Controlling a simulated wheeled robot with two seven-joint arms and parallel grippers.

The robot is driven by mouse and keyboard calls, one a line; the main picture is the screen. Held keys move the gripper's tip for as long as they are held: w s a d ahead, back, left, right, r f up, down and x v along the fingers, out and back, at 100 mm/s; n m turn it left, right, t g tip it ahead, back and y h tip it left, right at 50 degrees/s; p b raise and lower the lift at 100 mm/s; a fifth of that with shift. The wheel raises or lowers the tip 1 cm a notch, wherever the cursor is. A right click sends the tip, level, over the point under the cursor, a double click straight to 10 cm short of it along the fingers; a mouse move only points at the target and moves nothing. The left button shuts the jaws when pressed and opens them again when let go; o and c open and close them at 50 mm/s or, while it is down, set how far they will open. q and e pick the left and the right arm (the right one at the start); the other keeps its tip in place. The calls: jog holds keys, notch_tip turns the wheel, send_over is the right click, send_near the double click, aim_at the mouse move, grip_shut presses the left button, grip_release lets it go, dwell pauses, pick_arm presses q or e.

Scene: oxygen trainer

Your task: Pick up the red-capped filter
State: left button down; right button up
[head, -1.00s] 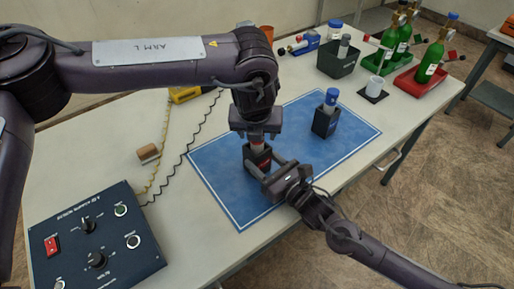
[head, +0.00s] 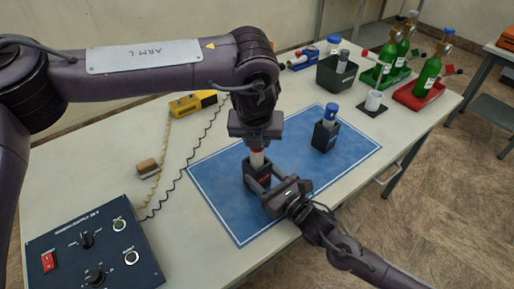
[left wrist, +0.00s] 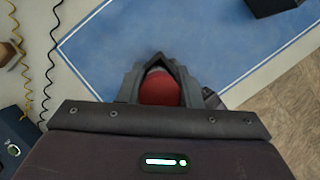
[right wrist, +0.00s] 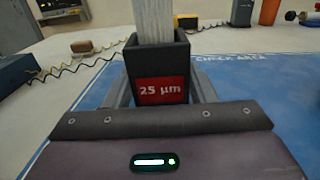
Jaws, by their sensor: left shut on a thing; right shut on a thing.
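The red-capped filter (head: 257,158) is upright, its pale body showing above a dark square holder (head: 250,178) on the blue mat (head: 225,209). My left gripper (head: 257,143) is shut on its red cap, from above; the cap fills the jaws in the left wrist view (left wrist: 160,92). My right gripper (head: 269,192) is shut on the holder from the near side. In the right wrist view the holder (right wrist: 160,62) carries a red "25 µm" label, and the filter's ribbed body (right wrist: 153,22) rises from it. The filter's lower end is hidden by the holder's walls.
A blue-capped filter (head: 331,112) stands in another dark holder (head: 324,137) on the mat. A control box (head: 92,242) is at the near left.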

pick_arm(q)
notch_tip(320, 180, up, 16)
jog(key=shift+f, duration=0.25)
pick_arm(e)
jog(key=o, duration=1.1)
